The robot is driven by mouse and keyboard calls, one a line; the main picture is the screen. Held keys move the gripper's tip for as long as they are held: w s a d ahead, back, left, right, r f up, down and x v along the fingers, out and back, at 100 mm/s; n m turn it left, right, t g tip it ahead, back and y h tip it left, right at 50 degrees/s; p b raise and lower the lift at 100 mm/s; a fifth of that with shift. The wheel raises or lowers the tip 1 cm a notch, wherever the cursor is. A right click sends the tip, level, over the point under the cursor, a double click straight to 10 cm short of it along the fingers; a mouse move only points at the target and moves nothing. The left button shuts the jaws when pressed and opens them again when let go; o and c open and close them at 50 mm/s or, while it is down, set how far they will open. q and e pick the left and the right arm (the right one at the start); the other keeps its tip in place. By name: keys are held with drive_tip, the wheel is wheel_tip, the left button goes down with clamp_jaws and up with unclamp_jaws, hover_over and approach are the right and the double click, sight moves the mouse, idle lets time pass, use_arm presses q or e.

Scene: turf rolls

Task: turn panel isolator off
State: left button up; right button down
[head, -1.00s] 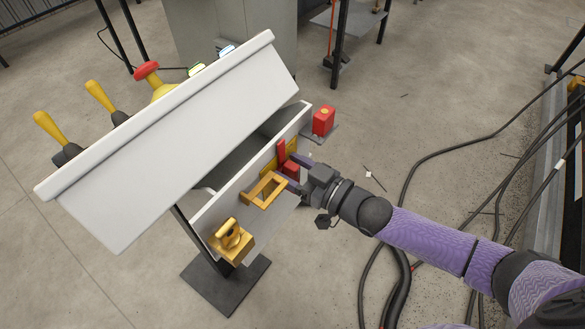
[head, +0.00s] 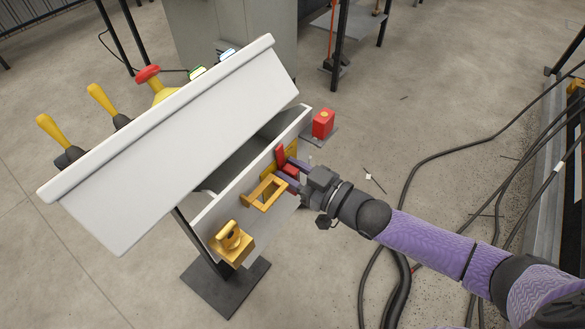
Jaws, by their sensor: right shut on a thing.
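The control panel is a stand with a white sloped cover (head: 180,145) and an open box side below it. The isolator shows as a red handle (head: 281,155) on a yellow plate on the panel's side face. My right gripper (head: 293,170) is at this handle, its purple fingers shut around the red part. The fingertips and part of the handle's base are hidden by the gripper body, so the exact grip is hard to see. My left gripper is not in view.
A yellow bracket (head: 265,193) and a yellow padlock-like block (head: 232,243) sit on the panel's side, left of my gripper. A red box (head: 323,123) stands out at the far corner. Yellow levers (head: 103,101) and a red button (head: 147,74) line the far edge. Black cables (head: 440,155) cross the floor at right.

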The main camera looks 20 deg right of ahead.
drive_tip(key=shift+s+a+f+n+p, duration=0.15)
drive_tip(key=shift+f+n+p, duration=0.1)
drive_tip(key=shift+n, duration=0.3)
drive_tip(key=shift+s+a+f+n+p, duration=0.1)
drive_tip(key=shift+s+n+p, duration=0.1)
drive_tip(key=shift+n, duration=0.35)
drive_tip(key=n, duration=0.4)
drive_tip(key=a+f+n+p, duration=0.1)
drive_tip(key=n, duration=0.1)
drive_tip(key=shift+s, duration=0.4)
use_arm(q)
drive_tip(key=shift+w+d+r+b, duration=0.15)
drive_tip(key=shift+b, duration=0.6)
use_arm(e)
drive_tip(key=n, duration=0.3)
drive_tip(key=f+n, duration=0.1)
drive_tip(key=n, duration=0.5)
drive_tip(key=shift+s+a+f, duration=0.15)
drive_tip(key=shift+a+f, duration=0.05)
drive_tip(key=shift+f, duration=0.1)
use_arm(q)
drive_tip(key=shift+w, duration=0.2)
use_arm(e)
drive_tip(key=shift+r, duration=0.1)
